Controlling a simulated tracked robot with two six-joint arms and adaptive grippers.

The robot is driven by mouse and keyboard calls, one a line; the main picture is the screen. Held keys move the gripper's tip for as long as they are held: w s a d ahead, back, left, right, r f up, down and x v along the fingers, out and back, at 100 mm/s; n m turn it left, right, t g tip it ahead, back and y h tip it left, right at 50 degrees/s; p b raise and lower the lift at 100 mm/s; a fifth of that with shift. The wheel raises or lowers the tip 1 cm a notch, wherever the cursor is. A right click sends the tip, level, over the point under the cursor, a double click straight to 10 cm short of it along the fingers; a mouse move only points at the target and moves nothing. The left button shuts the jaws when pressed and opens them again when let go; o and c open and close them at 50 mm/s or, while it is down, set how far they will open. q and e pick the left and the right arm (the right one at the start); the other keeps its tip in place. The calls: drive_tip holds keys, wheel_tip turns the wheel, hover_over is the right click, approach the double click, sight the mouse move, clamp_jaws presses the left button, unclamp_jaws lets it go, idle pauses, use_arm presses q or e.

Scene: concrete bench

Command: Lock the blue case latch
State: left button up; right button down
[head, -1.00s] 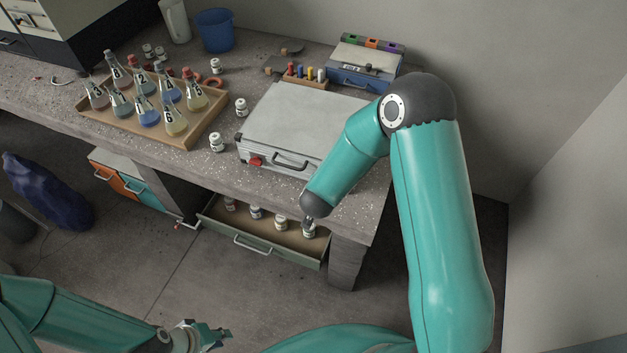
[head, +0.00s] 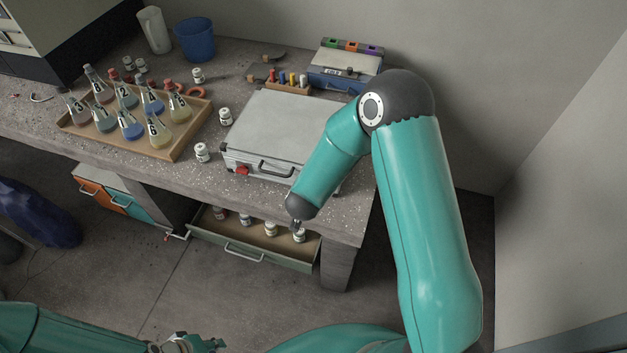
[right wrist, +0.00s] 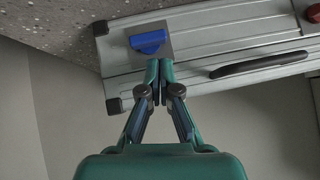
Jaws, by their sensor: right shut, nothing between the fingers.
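The grey case (head: 277,124) lies closed on the bench, its handle side facing me. Its blue latch (right wrist: 148,40) shows in the right wrist view as a blue tab on a grey plate near one end of the case front; my right arm hides it in the head view. My right gripper (right wrist: 159,68) is shut and empty, its fingertips just below the blue tab in that view; I cannot tell if they touch.
The case handle (right wrist: 258,64) and red latch (head: 242,170) are on the same side. An open drawer (head: 255,246) with several small bottles is below the bench edge. A wooden tray (head: 182,146) of flasks stands left, with white bottles (head: 202,152) between it and the case.

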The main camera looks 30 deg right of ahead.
drive_tip(key=shift+r, duration=0.1)
drive_tip(key=s+a+r+p, duration=0.1)
drive_tip(key=s+a+r, duration=0.1)
drive_tip(key=r, duration=0.3)
drive_tip(key=s+a+r+p, duration=0.2)
drive_tip(key=a+r, duration=0.1)
drive_tip(key=r, duration=0.2)
drive_tip(key=shift+s+r, duration=0.4)
